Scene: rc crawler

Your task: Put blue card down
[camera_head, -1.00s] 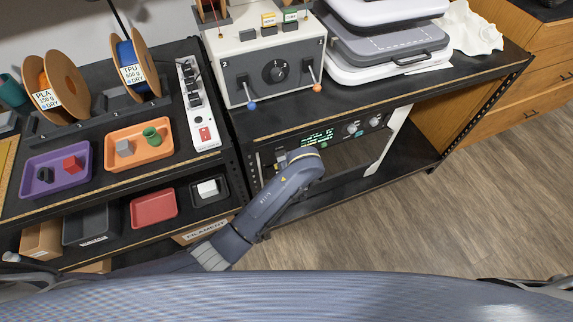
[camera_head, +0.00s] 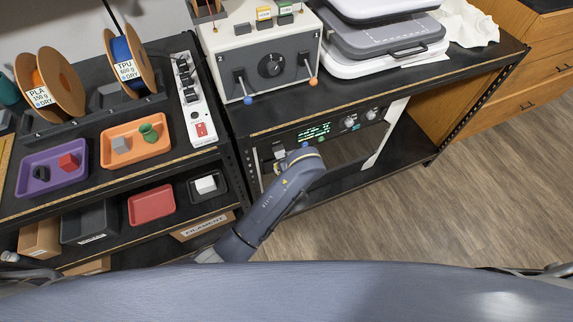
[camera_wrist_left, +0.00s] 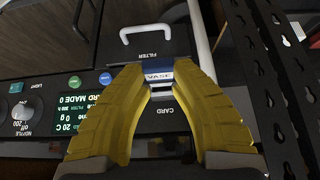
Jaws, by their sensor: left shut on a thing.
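The blue card (camera_wrist_left: 181,68) shows in the left wrist view with a white label reading VASE. My left gripper (camera_wrist_left: 161,88), with yellow fingers, is shut on the card, one finger at each side. The card is at the dark front panel, just above the printed word CARD and below the word FILTER. A pale slot-like part shows between the fingertips; I cannot tell whether the card sits in it. My right gripper is not in view.
The panel has a lit green display (camera_head: 313,132) and knobs (camera_head: 349,122). In the wrist view a white handle (camera_wrist_left: 145,34) is above the card, and a black perforated rack post (camera_wrist_left: 272,70) stands close on the right. Shelves with trays are at left; floor at right is clear.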

